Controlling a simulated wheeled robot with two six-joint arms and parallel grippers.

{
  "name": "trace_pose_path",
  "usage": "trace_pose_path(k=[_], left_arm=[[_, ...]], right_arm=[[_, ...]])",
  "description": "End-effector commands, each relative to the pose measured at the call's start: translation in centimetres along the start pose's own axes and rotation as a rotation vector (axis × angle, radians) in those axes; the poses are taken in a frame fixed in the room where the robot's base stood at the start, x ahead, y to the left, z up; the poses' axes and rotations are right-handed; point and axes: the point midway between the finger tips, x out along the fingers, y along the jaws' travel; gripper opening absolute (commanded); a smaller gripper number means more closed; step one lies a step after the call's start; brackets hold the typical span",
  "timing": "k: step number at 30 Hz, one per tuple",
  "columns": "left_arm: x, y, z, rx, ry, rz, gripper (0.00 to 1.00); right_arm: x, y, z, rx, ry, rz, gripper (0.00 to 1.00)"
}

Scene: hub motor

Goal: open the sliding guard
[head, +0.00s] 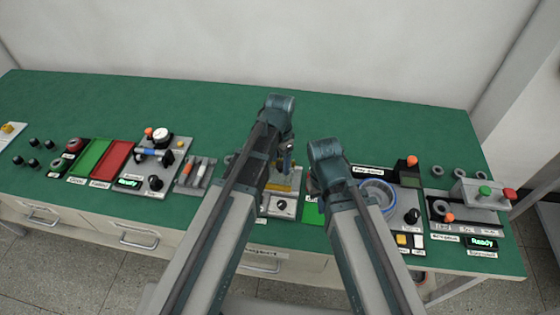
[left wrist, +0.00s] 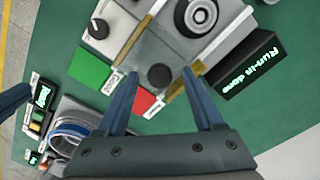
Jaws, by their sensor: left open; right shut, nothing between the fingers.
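The sliding guard is a clear plate (left wrist: 150,52) with yellow edge rails in the left wrist view. A dark round knob (left wrist: 160,77) sits on its near part. My left gripper (left wrist: 160,73) is open, its two fingertips on either side of the knob in the picture. I cannot tell whether they touch it. In the head view my left gripper (head: 287,164) is over the yellow-edged station (head: 283,183), which my left arm partly hides. My right gripper (head: 313,186) is shut and empty just right of that station, mostly hidden by its own arm.
A black "Run-in done" display (left wrist: 249,70) stands beside the guard in the left wrist view. A green pad (left wrist: 91,66) lies on its other side. A ring-shaped blue-and-white part (head: 375,193) is right of my right arm. The green bench's back strip (head: 180,93) is clear.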

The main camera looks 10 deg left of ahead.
Motion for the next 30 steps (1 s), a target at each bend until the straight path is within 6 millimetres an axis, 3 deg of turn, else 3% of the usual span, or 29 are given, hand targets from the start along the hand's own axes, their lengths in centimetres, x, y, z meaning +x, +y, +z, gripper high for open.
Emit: trace_pose_path(k=[8,14,30], left_arm=[[-0.5,0.0,0.0,0.000,0.000,0.000,0.69],[-2.1,0.0,0.0,0.000,0.000,0.000,0.69],[-10.3,0.0,0.0,0.000,0.000,0.000,0.69]], right_arm=[[-0.5,0.1,0.0,0.000,0.000,0.000,0.00],[-2.1,0.2,0.1,0.000,0.000,0.000,0.00],[-10.2,1.0,0.6,-0.002,0.000,0.000,0.00]])
